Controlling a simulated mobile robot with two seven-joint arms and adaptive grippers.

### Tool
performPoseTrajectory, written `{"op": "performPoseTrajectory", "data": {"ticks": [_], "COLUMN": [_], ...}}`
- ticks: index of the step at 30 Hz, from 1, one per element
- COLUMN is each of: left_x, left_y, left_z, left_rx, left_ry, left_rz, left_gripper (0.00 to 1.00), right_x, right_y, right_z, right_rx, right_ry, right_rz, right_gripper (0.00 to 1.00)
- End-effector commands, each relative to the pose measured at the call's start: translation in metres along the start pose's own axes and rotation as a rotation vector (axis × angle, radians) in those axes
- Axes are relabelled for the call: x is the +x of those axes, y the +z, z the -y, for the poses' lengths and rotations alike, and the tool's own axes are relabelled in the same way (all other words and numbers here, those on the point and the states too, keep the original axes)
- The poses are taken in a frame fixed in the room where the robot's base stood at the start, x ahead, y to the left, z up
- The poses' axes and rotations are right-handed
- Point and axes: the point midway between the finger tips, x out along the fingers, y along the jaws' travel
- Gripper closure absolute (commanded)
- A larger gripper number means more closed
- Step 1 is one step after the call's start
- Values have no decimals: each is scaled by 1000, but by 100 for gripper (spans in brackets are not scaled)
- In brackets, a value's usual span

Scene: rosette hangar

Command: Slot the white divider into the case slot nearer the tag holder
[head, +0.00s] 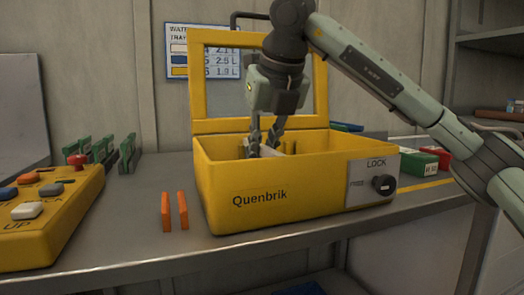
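The yellow case (300,190), marked "Quenbrik", stands on the bench with its framed lid raised at the back. My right gripper (263,146) points down into the case from above. Its fingertips are partly hidden by the case's front wall. A white piece (270,151), which looks like the divider, shows low between and beside the fingers, mostly inside the case. I cannot tell whether the fingers grip it or whether it sits in a slot. The slots are hidden by the front wall. I cannot make out a tag holder. My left gripper is not in view.
A yellow button box (50,232) stands at the left front, with green racks (127,153) behind it. Two orange upright pieces (174,211) stand left of the case. A green box (419,162) and a red box stand right of it. The bench's front strip is clear.

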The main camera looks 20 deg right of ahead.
Motion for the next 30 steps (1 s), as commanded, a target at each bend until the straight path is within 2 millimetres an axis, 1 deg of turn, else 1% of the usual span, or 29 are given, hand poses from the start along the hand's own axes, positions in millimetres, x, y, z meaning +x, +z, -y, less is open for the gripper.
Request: {"op": "performPoseTrajectory", "data": {"ticks": [8,9,14,29,30], "left_x": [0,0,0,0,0], "left_y": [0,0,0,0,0], "left_z": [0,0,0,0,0], "left_rx": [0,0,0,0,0], "left_ry": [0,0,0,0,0], "left_rz": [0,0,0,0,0], "left_gripper": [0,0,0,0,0], "right_x": [1,1,1,0,0], "right_y": [0,0,0,0,0], "right_z": [0,0,0,0,0], "right_rx": [0,0,0,-1,-1], "right_ry": [-1,-1,0,0,0], "right_rz": [-2,-2,-2,-2,-1], "right_gripper": [100,83,63,63,60]}}
